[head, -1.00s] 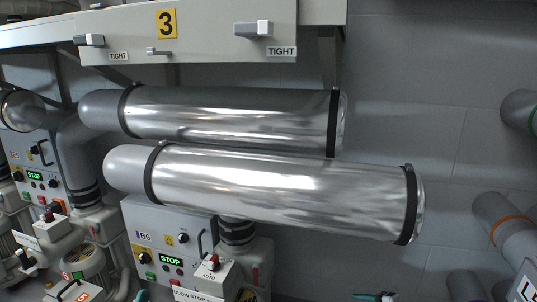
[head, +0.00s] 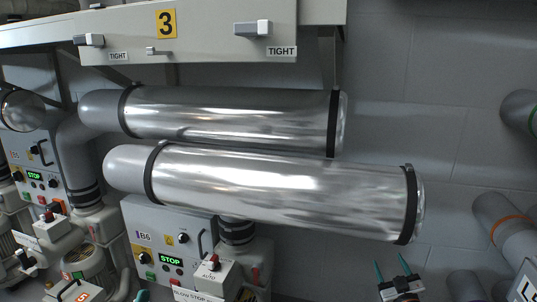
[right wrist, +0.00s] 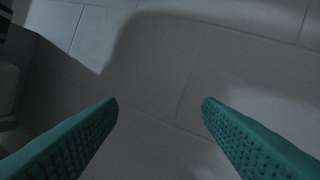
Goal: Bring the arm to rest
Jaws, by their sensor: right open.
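My right gripper (head: 391,262) is at the bottom of the head view, right of centre, with its two teal fingers pointing up and spread apart. It is below the right end of the lower silver tube and apart from it. In the right wrist view the gripper (right wrist: 160,102) is open, with nothing between its fingers and grey tiled surface beyond. A small teal tip at the bottom edge of the head view looks like my left gripper (head: 142,295); the rest is cut off, so its jaws cannot be judged.
Two large silver tubes (head: 285,185) with black bands cross the middle. A B6 control box (head: 150,215) reading STOP and a blower with a lever box marked AUTO (head: 215,277) stand below. Grey pipes (head: 505,228) are at the right. Bare wall (head: 395,100) lies between.

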